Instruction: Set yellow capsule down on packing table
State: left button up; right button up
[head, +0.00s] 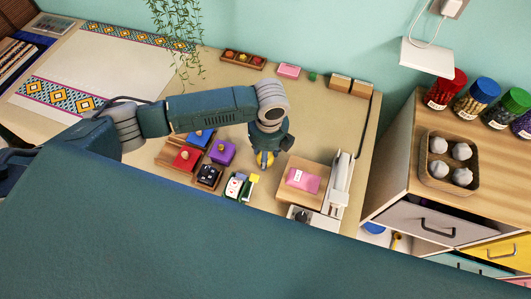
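The packing table (330,118) is a beige surface along the wall. My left arm reaches across it from the left. My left gripper (265,160) points down over the middle of the table, with its fingers around a small yellow capsule (264,158). The gripper partly hides the capsule, and I cannot tell whether the capsule touches the table. My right gripper is not in view.
Left of the gripper are a wooden tray with red (187,158), blue (199,138) and purple (222,151) pieces, and some cards (237,187). On the right are a wooden board with a pink packet (303,179) and a white device (341,180). Bare table lies behind the gripper.

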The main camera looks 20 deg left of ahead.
pick_arm(q)
jog(key=shift+f, duration=0.1)
jog(key=o, duration=1.1)
jog(key=shift+o, duration=0.2)
notch_tip(320, 180, up, 12)
jog(key=b, duration=0.1)
jog(key=shift+d, duration=0.3)
jog(key=shift+s, duration=0.15)
